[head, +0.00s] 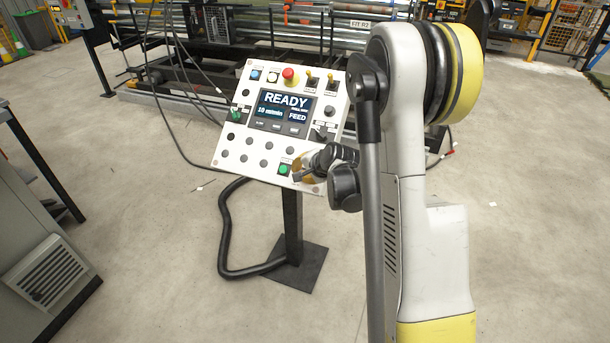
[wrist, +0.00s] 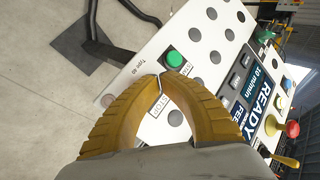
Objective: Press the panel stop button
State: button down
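The white control panel (head: 226,160) stands on a dark post, its screen reading READY and FEED. My gripper (head: 298,174) is at the panel's lower edge, right of a green button (head: 283,170). In the wrist view its two ochre fingers curve together and their tips meet (wrist: 160,77), with nothing visible between them. The green button (wrist: 173,58) lies just beyond the tips. A STOP label (wrist: 157,104) shows between the fingers; the button belonging to it is not clearly seen and may be behind a finger. Whether the tips touch the panel cannot be told.
A red mushroom button (head: 288,76) and several other buttons and switches sit along the panel's top. A black hose (head: 224,240) loops beside the post base (head: 290,268). A grey cabinet (head: 40,235) stands at left. A machine frame is behind; the floor between is mostly clear.

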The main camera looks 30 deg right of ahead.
jog(key=shift+r, duration=0.15)
jog(key=shift+s+a+r+p, duration=0.35)
jog(key=shift+a+r, duration=0.1)
jog(key=shift+r, duration=0.15)
jog(key=shift+s+a+r+p, duration=0.3)
jog(key=shift+a+r+p, duration=0.1)
jog(key=shift+r, duration=0.2)
jog(key=shift+s+a+r+p, duration=0.35)
jog(key=shift+a+r, duration=0.1)
jog(key=shift+r, duration=0.15)
jog(key=s+a+r+n+g, duration=0.2)
jog(key=s+a+r+n, duration=0.8)
jog(key=s+a+r, duration=0.65)
jog(key=s+f+n, duration=0.2)
jog(key=s+n, duration=0.2)
jog(key=s, duration=0.6)
jog(key=shift+s+n, duration=0.3)
jog(key=shift+s, duration=0.1)
